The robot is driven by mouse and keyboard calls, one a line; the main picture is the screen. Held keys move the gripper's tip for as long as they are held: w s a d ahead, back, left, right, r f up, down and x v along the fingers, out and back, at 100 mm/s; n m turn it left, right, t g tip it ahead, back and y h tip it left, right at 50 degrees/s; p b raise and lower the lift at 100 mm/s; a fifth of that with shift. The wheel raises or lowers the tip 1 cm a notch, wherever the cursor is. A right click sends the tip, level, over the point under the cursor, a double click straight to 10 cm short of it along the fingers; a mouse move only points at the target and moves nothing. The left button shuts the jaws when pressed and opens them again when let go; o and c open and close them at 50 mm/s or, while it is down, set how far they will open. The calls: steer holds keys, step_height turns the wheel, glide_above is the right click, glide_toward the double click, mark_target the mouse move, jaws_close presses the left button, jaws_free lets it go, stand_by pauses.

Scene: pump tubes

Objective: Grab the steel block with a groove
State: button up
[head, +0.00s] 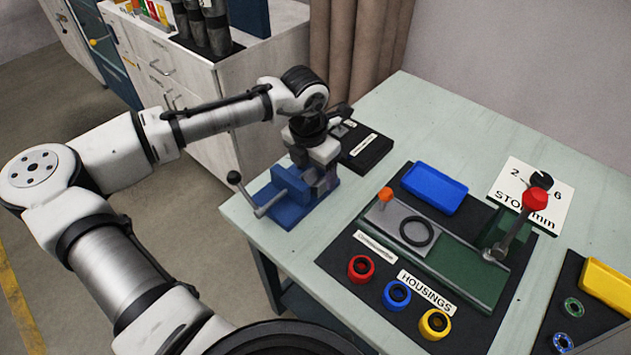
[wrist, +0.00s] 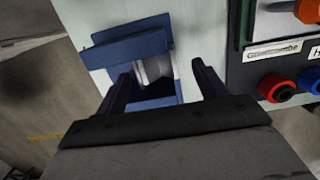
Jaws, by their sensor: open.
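The blue vise (head: 287,196) stands at the left corner of the table, and it also shows in the wrist view (wrist: 128,48). A pale grey steel piece with a V-shaped notch (wrist: 152,74), which looks like the grooved block, sits at the blue vise in the wrist view. My gripper (wrist: 161,74) is open above it, with one dark finger to each side. I cannot tell whether the fingers touch the block. In the head view my gripper (head: 322,172) points down at the vise and largely hides the block.
A dark labelled tray (head: 372,152) lies right behind the vise. The vise handle (head: 238,184) sticks out to the left. A black mat (head: 340,263) to the right holds a green fixture (head: 462,272), a blue tray (head: 434,187) and red, blue and yellow rings.

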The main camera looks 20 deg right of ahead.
mark_target(316, 182)
steer(key=shift+w+d+f, duration=0.1)
steer(key=shift+w+f, duration=0.05)
steer(key=shift+f, duration=0.8)
steer(key=shift+w+d+f, duration=0.1)
steer(key=shift+f, duration=0.85)
steer(key=c, duration=1.4)
steer(key=shift+r, duration=0.1)
steer(key=shift+r, duration=0.1)
